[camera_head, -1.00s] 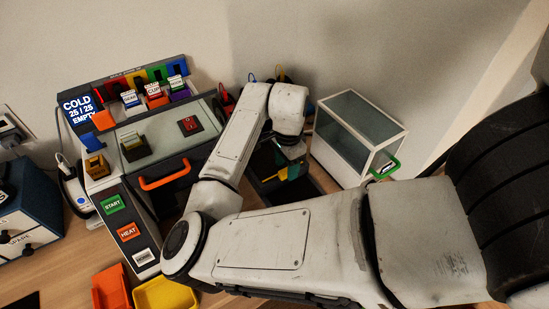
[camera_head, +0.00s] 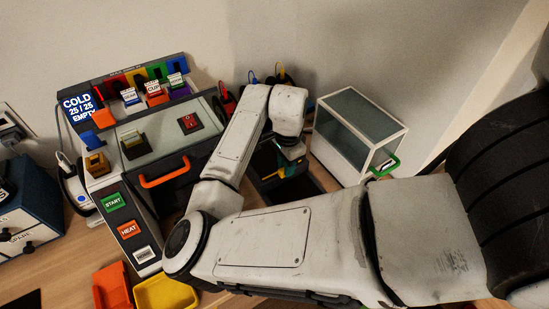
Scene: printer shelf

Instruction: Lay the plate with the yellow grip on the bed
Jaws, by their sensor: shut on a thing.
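My gripper (camera_head: 291,153) hangs at the end of my bent arm, over a dark open-topped box right of the machine. It is shut on the plate with the yellow grip (camera_head: 281,168); only a little yellow and a dark part show below the fingers. I cannot tell if the plate touches the box. The machine (camera_head: 150,147) at left has an orange front handle (camera_head: 165,174) and a display (camera_head: 78,106) reading COLD, 25 / 25, EMPTY. I cannot make out the bed; the machine's inside is hidden.
A white glass-sided case (camera_head: 358,135) with a green handle stands right of the box (camera_head: 325,178). Orange (camera_head: 112,287) and yellow (camera_head: 166,295) bins sit in front of the machine. A blue cabinet (camera_head: 25,215) is at far left. My arm hides the middle of the table.

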